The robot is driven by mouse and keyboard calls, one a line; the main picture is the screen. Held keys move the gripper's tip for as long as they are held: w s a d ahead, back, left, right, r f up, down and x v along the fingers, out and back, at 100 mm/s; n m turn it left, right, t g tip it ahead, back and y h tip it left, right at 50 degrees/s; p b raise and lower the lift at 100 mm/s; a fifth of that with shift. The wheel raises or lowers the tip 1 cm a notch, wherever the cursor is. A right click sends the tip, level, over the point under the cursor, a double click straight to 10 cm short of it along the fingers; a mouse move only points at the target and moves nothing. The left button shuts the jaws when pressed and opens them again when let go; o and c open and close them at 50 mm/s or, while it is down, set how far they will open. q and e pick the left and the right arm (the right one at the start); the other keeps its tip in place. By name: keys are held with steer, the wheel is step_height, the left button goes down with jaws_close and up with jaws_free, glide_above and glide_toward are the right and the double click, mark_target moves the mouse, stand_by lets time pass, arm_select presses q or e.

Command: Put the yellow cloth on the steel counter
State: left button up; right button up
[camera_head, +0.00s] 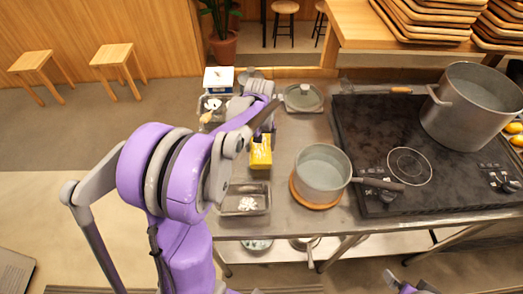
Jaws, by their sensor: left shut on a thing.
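The yellow cloth (260,157) is a small folded yellow piece in the middle of the left part of the steel counter (282,146). My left gripper (262,131) comes in over the counter from the left and is shut on the cloth at its far end. The arm and gripper hide part of the cloth and its contact with the counter. I cannot tell whether the cloth touches the steel. Only a part of my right gripper (406,286) shows at the bottom edge, and its fingers are unclear.
A grey pot (323,168) stands on a round wooden board right of the cloth. A metal tray (240,211) with white pieces lies nearer. The black cooktop (370,130) holds a large pot (465,115). Bare steel shows around the cloth.

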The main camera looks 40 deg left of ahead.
arm_select(q)
steer(key=shift+s+d+f+b, duration=0.1)
steer(key=shift+s+f+b, duration=0.15)
steer(key=shift+f, duration=0.2)
steer(key=shift+s+d+f+b, duration=0.1)
steer(key=shift+s+f+b, duration=0.15)
steer(key=shift+f, duration=0.2)
steer(key=f, duration=0.1)
steer(key=f+b, duration=0.1)
steer(key=f, duration=0.1)
steer(key=shift+w+a, duration=0.2)
steer(key=shift+w, duration=0.25)
steer(key=shift+r, duration=0.2)
steer(key=shift+d+f, duration=0.1)
arm_select(e)
steer(key=f, duration=0.3)
steer(key=shift+s+d+f, duration=0.1)
steer(key=shift+s, duration=0.2)
arm_select(q)
steer(key=o, duration=1.3)
steer(key=shift+f, duration=0.1)
